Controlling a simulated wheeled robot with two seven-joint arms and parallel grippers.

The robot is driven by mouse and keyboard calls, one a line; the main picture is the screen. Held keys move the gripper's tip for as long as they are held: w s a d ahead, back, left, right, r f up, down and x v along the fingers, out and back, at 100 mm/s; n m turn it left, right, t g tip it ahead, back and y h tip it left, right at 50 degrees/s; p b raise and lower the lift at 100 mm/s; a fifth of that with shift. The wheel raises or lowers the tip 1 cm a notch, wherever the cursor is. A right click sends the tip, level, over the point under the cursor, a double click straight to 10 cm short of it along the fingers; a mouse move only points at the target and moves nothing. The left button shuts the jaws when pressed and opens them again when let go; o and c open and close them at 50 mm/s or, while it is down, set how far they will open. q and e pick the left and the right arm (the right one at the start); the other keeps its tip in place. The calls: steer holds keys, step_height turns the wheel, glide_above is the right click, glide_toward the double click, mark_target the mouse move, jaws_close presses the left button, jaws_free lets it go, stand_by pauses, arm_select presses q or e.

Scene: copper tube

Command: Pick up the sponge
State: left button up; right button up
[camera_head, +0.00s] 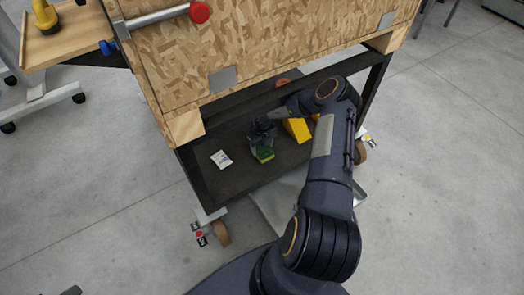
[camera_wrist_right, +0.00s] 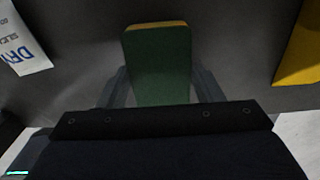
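The sponge (camera_head: 264,154), green with a yellow layer, is on the dark lower shelf (camera_head: 235,185) of the wood-topped cart. In the right wrist view its green face (camera_wrist_right: 158,65) fills the space between my fingers, with a yellow strip along its far edge. My right gripper (camera_head: 263,136) reaches down over the sponge. Its fingers (camera_wrist_right: 158,85) lie close against both sides of the sponge and look shut on it, though the tips are partly hidden. I cannot tell whether the sponge is clear of the shelf. My left gripper is not in view.
A white printed packet (camera_head: 221,159) lies left of the sponge. A yellow object (camera_head: 298,129) stands to its right, close to my right arm. The wooden board (camera_head: 270,50) overhangs the shelf, and the cart's dark legs bound it. The front left shelf is clear.

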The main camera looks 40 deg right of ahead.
steer(key=c, duration=0.4)
steer(key=shift+c, duration=0.2)
steer(key=shift+r, duration=0.1)
steer(key=shift+r+p, duration=0.35)
steer(key=shift+r, duration=0.3)
steer(key=s+d+r+p, duration=0.7)
steer(key=s+d+r, duration=0.2)
steer(key=s+r, duration=0.1)
steer(key=shift+s+r, duration=0.4)
steer(key=shift+r, duration=0.35)
